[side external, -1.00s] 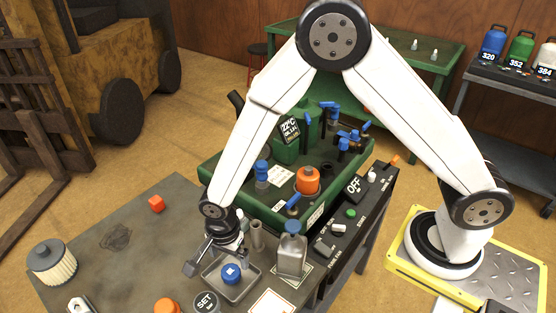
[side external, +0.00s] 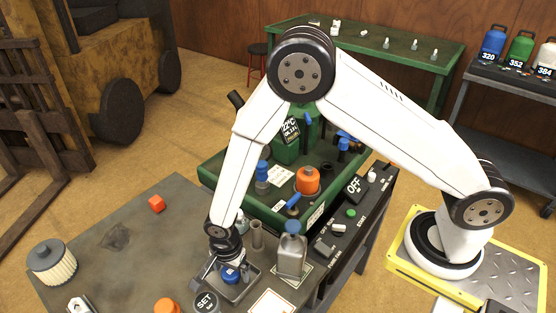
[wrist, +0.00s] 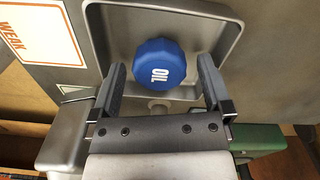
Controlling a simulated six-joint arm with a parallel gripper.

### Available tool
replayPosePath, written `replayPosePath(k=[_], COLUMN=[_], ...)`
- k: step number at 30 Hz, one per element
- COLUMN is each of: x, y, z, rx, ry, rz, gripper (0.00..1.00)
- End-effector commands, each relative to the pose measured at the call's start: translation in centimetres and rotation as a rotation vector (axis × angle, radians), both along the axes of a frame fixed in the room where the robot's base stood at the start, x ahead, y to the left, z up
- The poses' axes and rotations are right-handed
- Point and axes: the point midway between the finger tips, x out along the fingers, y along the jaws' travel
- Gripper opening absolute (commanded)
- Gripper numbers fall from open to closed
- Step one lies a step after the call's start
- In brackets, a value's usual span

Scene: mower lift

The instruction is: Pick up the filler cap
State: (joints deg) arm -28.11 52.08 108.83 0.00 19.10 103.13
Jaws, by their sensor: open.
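The filler cap is a blue knobbed cap marked OIL (wrist: 159,64). It sits in a shallow grey tray (wrist: 232,38), and in the side external view the blue cap (side external: 230,275) shows partly behind my gripper (side external: 222,277). In the wrist view my gripper (wrist: 160,84) is open, with one finger on each side of the cap. There is a visible gap between each finger and the cap. The cap's underside is hidden.
A grey can with a blue cap (side external: 291,254) and a small grey cylinder (side external: 257,236) stand close right of the tray. A round SET piece (side external: 206,302) lies in front. The green machine tray (side external: 272,212) is behind. The table's left middle is mostly clear.

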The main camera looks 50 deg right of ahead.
Motion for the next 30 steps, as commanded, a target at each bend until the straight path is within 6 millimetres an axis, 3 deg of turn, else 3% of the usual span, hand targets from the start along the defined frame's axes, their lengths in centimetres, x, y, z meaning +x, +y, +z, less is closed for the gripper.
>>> replayPosePath(k=[19,20,28,30], x=[0.0,0.0,0.0,0.0], y=[0.0,0.0,0.0,0.0], z=[-0.71,-0.71,-0.71,-0.71], rx=[0.0,0.0,0.0,0.0], ry=[0.0,0.0,0.0,0.0], rz=[0.0,0.0,0.0,0.0], gripper=[1.0,0.97,0.11,0.08])
